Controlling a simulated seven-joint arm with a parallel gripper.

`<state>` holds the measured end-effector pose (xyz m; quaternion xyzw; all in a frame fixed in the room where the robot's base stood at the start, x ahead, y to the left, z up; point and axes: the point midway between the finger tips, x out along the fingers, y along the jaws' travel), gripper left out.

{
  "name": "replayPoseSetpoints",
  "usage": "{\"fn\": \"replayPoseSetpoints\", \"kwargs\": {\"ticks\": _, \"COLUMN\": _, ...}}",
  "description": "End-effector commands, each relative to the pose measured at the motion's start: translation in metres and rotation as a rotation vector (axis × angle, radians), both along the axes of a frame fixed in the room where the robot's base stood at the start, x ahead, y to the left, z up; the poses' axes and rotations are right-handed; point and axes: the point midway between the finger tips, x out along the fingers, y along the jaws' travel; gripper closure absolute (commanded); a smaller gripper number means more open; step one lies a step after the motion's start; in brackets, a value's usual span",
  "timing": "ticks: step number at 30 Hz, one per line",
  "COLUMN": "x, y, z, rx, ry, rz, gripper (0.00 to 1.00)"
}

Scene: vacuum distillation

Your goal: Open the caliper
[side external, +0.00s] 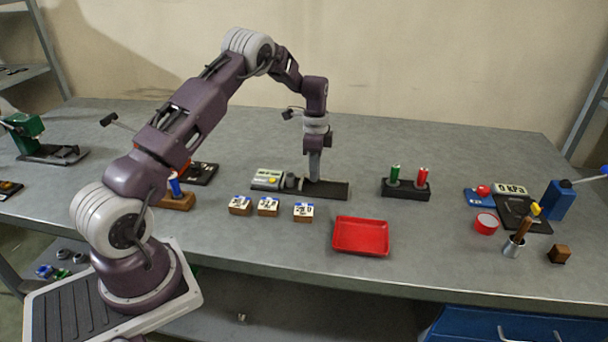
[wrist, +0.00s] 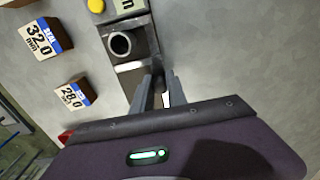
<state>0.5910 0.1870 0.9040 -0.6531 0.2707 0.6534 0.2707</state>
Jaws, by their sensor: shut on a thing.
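The caliper has a grey box with a display and a yellow button (side external: 267,179) at its left end and a dark rail (side external: 337,191) running right. It shows at the top of the wrist view (wrist: 132,76), partly cut off. A grey hollow cylinder (side external: 291,181) stands between the box and my gripper; its round opening faces up in the wrist view (wrist: 120,44). My gripper (side external: 314,179) points straight down at the rail, just right of the cylinder. In the wrist view its fingers (wrist: 160,76) are close together on the caliper's sliding jaw, which they mostly hide.
Several labelled wooden blocks (side external: 268,206) lie in front of the caliper, with a red tray (side external: 361,236) to their right. A black holder with green and red cylinders (side external: 405,190) stands right of the rail. The table behind the caliper is clear.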

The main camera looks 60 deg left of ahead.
Motion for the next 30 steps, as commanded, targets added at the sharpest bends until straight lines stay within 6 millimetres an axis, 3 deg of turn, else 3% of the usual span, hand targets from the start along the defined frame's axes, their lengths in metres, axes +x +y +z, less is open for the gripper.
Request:
{"fn": "replayPoseSetpoints", "kwargs": {"ticks": 10, "x": 0.0117, "y": -0.0115, "z": 0.0004, "rx": 0.001, "ry": -0.002, "rz": 0.0, "gripper": 1.0}}
{"fn": "replayPoseSetpoints", "kwargs": {"ticks": 30, "x": 0.0114, "y": -0.0112, "z": 0.0005, "rx": 0.0, "ry": -0.001, "rz": 0.0, "gripper": 1.0}}
